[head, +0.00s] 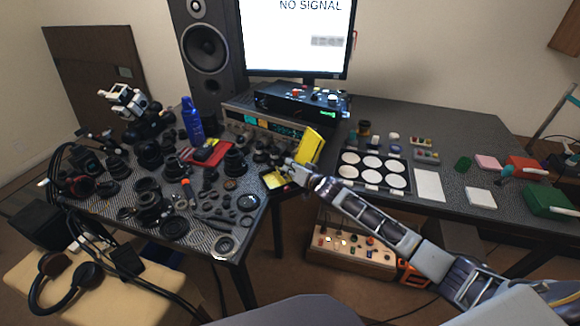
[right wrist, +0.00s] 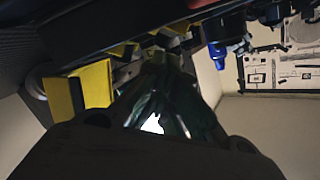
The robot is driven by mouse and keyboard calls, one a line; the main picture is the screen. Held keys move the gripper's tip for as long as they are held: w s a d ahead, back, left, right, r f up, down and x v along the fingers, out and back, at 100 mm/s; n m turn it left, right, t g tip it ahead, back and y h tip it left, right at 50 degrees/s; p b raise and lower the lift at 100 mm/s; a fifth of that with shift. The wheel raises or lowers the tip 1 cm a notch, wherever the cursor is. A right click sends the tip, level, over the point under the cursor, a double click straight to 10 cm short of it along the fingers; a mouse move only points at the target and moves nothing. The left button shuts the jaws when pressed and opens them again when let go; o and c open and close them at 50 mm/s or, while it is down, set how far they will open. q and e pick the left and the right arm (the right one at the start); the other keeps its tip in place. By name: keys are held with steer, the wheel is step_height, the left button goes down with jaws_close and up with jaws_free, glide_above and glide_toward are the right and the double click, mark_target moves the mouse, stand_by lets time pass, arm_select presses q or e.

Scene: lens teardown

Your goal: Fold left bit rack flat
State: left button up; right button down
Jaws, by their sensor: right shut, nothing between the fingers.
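A yellow bit rack panel (head: 308,146) stands tilted up at the inner corner of the desk, just beyond my right gripper (head: 290,168). A second, lower yellow piece (head: 273,180) lies to the left of the gripper in a dark case, nearly flat. I cannot tell for sure which is the left bit rack. In the right wrist view a yellow block (right wrist: 84,90) is left of the dark, blurred fingers (right wrist: 165,75), with smaller yellow bits above. My right gripper is shut and empty, close to the yellow pieces; contact is unclear. My left gripper is not in view.
Lens parts crowd the left desk, with a blue bottle (head: 192,120) and red tray (head: 205,152) behind. A tray of white discs (head: 372,172) is right of the gripper. A monitor (head: 294,35) and instruments stand behind. A beige box (head: 350,245) sits below.

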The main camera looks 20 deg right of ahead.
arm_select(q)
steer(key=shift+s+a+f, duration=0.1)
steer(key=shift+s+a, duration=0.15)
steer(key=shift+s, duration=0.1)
arm_select(e)
steer(key=shift+a, duration=0.1)
